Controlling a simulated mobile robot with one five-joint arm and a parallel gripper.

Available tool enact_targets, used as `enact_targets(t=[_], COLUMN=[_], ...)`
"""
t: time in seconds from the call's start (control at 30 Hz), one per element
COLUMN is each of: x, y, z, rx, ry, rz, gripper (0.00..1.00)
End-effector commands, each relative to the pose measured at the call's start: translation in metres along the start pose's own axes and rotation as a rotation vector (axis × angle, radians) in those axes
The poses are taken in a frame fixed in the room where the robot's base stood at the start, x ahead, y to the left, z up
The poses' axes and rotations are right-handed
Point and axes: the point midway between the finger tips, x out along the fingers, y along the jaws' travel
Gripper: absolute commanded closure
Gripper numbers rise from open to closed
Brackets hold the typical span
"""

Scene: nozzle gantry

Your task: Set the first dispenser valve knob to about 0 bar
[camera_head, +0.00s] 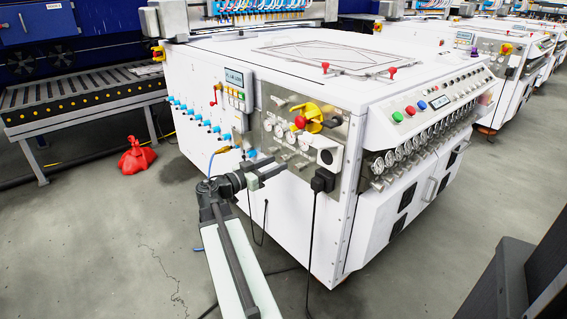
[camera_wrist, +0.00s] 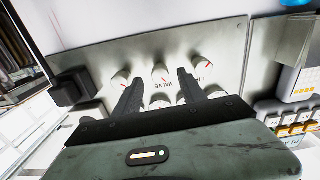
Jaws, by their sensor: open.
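The panel (camera_head: 330,136) on the near corner of the white machine carries several round knobs and dials with red marks. The same plate (camera_wrist: 215,40) fills the wrist view upside down, with a "VALVE" label. A round knob with a red pointer (camera_wrist: 161,73) shows between the fingers of my gripper (camera_wrist: 159,78). Others show to the left (camera_wrist: 120,78) and right (camera_wrist: 205,70), and a lower row is partly hidden by my gripper. My gripper (camera_head: 278,165) is open and empty in front of the panel. I cannot tell which knob is the first dispenser valve, or its reading.
A yellow and red switch (camera_head: 310,117) and a black plug with a cable (camera_head: 322,180) are on the panel. Several gauges with knobs (camera_head: 410,152) line the right side. Blue fittings (camera_head: 190,113) are on the left side. A red object (camera_head: 137,157) stands on open floor.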

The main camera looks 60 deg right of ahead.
Motion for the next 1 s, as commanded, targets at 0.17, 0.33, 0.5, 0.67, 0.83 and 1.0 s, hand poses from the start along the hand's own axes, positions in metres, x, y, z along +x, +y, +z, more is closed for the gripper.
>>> enact_targets(t=[0.17, 0.33, 0.5, 0.67, 0.83, 1.0], x=[0.031, 0.041, 0.041, 0.041, 0.043, 0.042], y=[0.0, 0.0, 0.0, 0.0, 0.0, 0.001], z=[0.0, 0.001, 0.001, 0.001, 0.001, 0.001], rx=[0.0, -0.001, -0.001, -0.001, -0.001, -0.018], ry=[-0.001, -0.001, -0.001, -0.001, -0.002, -0.001], rz=[0.003, 0.001, 0.001, 0.001, 0.002, 0.002], gripper=[0.52, 0.52, 0.52, 0.85, 1.0, 1.0])
